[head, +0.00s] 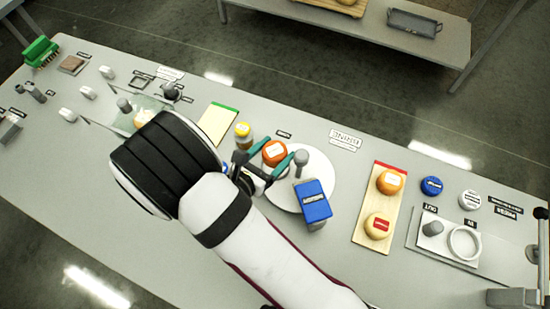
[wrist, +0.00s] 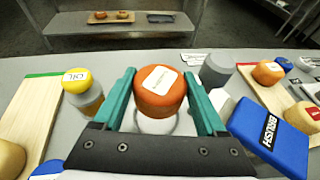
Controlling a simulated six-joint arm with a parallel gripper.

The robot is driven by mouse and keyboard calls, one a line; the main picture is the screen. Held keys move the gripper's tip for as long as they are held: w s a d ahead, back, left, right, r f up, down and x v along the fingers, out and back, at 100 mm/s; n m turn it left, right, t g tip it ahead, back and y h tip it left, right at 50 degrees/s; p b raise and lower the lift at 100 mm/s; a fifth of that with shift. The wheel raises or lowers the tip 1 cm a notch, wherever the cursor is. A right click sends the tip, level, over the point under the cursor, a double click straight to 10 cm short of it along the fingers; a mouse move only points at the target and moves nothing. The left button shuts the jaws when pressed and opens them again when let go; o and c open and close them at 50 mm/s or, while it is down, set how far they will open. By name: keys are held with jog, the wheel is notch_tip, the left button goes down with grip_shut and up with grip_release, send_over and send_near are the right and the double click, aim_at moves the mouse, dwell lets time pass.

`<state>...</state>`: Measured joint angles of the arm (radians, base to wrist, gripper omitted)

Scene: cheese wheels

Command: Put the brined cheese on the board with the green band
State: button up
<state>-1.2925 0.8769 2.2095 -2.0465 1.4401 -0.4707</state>
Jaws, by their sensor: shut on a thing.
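My gripper (head: 265,169), with green fingers, is shut on an orange cheese wheel (head: 274,152) with a white label; the label is too small to read surely. It also shows between the fingers in the wrist view (wrist: 160,95). The cheese is at the left part of a round white disc (head: 318,164); I cannot tell whether it touches the disc. The board with the green band (head: 216,124) is pale wood, left of the gripper, partly hidden by my arm. In the wrist view this board (wrist: 40,110) has a pale cheese (wrist: 9,160) on its near end.
A yellow-lidded oil jar (head: 243,133) stands between the held cheese and the green-band board. A blue brush box (head: 313,201) and a grey knob (head: 301,158) are close on the right. A red-band board (head: 365,215) with two cheeses lies further right.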

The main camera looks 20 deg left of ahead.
notch_tip(320, 180, up, 12)
jog(key=s+d+f+m+g+h, duration=0.65)
jog(key=m+g+h, duration=0.4)
jog(key=m, duration=0.25)
jog(key=s+a+f+m+g+y, duration=0.35)
jog(key=a+m+g+y, duration=0.4)
jog(key=m+g, duration=0.7)
jog(key=w+a+r+m+g+y, duration=0.2)
jog(key=w+a+m+y, duration=0.6)
jog(key=a+m+y, duration=0.2)
jog(key=w+m+t+y, duration=0.7)
jog(key=w+m+y, duration=0.15)
jog(key=w, duration=0.45)
send_over(215, 121)
jog(key=shift+h, duration=0.25)
jog(key=f, duration=0.5)
jog(key=shift+w+d+f, duration=0.15)
jog(key=shift+d+f, duration=0.05)
jog(key=shift+f, duration=0.2)
jog(key=f, duration=0.4)
jog(key=shift+a+f, duration=0.1)
jog(key=shift+a, duration=0.1)
